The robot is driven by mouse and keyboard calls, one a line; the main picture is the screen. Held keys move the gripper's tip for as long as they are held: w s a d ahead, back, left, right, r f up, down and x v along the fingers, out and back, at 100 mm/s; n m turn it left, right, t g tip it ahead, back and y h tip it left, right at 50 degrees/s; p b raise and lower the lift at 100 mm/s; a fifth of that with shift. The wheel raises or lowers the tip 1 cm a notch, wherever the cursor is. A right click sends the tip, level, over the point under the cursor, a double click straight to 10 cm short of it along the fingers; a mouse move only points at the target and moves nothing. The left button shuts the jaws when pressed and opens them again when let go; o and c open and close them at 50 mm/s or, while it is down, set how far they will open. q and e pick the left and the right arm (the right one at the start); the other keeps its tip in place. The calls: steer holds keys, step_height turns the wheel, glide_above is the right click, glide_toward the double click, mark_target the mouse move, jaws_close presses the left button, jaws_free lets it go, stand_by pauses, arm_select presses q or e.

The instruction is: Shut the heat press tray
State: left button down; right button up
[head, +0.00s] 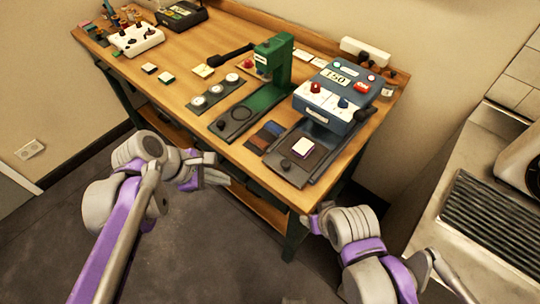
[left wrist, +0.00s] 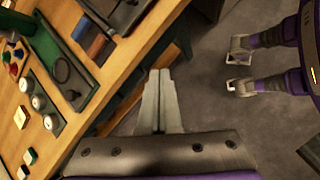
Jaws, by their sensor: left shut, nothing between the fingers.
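The heat press (head: 338,88) is a blue-grey machine with a display reading 150, at the right end of the wooden table. The tray also shows at the top of the left wrist view (left wrist: 122,14). My left gripper (head: 224,179) is shut and empty, in front of the table edge and left of the tray, apart from it. My right gripper (left wrist: 238,69) has its fingers apart and empty; in the head view it is mostly hidden behind its arm.
A green press (head: 273,62) with a dark base stands left of the heat press. Brown and blue swatches (head: 265,136) lie between them. A strip with several round dials (head: 215,91) lies further left. The floor (head: 190,240) before the table is clear.

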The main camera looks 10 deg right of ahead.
arm_select(q)
steer(key=w+d+r+n+h, duration=0.2)
steer(key=w+d+r+n, duration=0.1)
steer(key=r+n, duration=0.1)
steer(key=shift+g, duration=0.3)
steer(key=x, duration=0.8)
steer(key=d+r+p+x, duration=0.1)
steer(key=x, duration=0.3)
steer(key=shift+d+f, duration=0.2)
steer(key=shift+w+d+f, duration=0.2)
steer(key=shift+d, duration=0.45)
arm_select(e)
steer(key=shift+w+r, duration=0.15)
steer(key=shift+r, duration=0.4)
steer(key=shift+w+r, duration=0.15)
steer(key=shift+r, duration=0.35)
arm_select(q)
steer(key=b, duration=0.1)
glide_toward(312, 138)
steer(key=x, duration=0.4)
steer(key=shift+d+f, duration=0.15)
steer(key=shift+f, duration=0.05)
steer(key=shift+r, duration=0.1)
arm_select(e)
steer(key=shift+s+a+f, duration=0.1)
steer(key=shift+s+f, duration=0.1)
steer(key=shift+f, duration=0.3)
steer(key=shift+s+a+f, duration=0.1)
steer(key=shift+s+f, duration=0.1)
steer(key=shift+f, duration=0.25)
